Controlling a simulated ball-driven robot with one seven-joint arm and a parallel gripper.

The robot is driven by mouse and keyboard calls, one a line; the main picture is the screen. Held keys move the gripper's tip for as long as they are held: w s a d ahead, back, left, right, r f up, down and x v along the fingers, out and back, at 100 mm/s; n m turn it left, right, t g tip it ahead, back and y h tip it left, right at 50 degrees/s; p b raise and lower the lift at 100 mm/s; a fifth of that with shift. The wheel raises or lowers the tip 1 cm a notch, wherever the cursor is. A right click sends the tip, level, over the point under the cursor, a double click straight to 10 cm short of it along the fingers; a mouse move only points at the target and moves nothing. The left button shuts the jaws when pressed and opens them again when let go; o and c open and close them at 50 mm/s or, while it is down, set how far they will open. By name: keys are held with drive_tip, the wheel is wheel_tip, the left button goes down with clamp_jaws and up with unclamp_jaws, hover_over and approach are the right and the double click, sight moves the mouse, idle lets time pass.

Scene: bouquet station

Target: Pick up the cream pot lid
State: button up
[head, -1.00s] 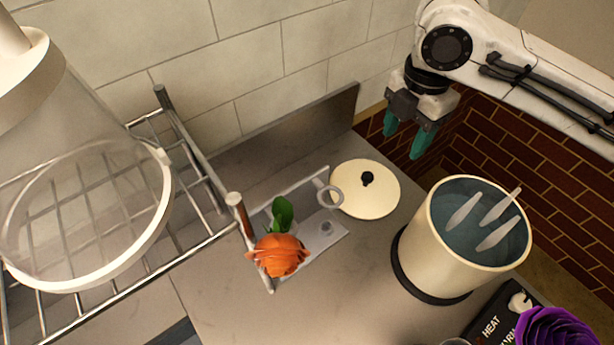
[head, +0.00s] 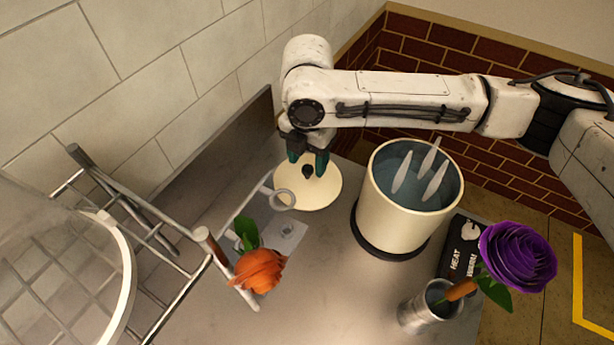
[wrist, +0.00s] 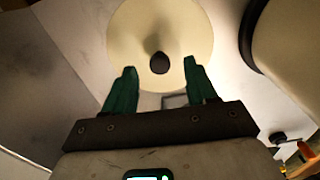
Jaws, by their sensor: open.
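The cream pot lid (head: 318,193) is a round disc with a black knob (head: 308,171), lying flat on the counter left of the cream pot. My gripper (head: 308,163) is open, with its green fingers at the knob in the head view. In the wrist view the lid (wrist: 133,30) is ahead of the fingers, and its knob (wrist: 160,63) sits between and slightly beyond the gripper's fingertips (wrist: 160,66). I cannot tell whether either finger touches the knob.
The cream pot (head: 398,215) with several pale utensils stands right of the lid. An orange flower (head: 259,270) stands near a metal rack (head: 165,238). A purple flower (head: 517,256) is in a metal cup (head: 425,308). A low grey panel (head: 225,160) stands behind the lid.

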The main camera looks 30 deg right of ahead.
drive_tip(key=shift+f, duration=0.9)
clamp_jaws()
